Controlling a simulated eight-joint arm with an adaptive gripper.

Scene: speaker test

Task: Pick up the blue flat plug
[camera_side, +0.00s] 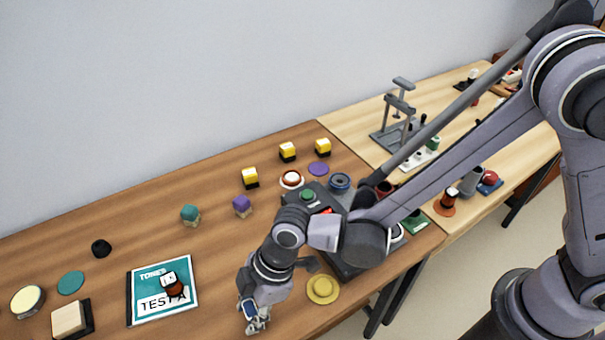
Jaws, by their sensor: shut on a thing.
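My gripper (256,326) is low over the front of the brown table, near the bottom edge of the view, pointing down. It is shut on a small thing. A blue patch (249,309) shows at its fingers; it is too small and too covered to tell its outline, or how much of it is the blue flat plug. I cannot tell whether the held thing touches the table.
A yellow round piece (322,289) lies just right of my gripper. A teal and white booklet (160,290) with a small figure lies to the left. A dark grey box (350,262) stands under my arm. Yellow, purple and teal blocks stand farther back.

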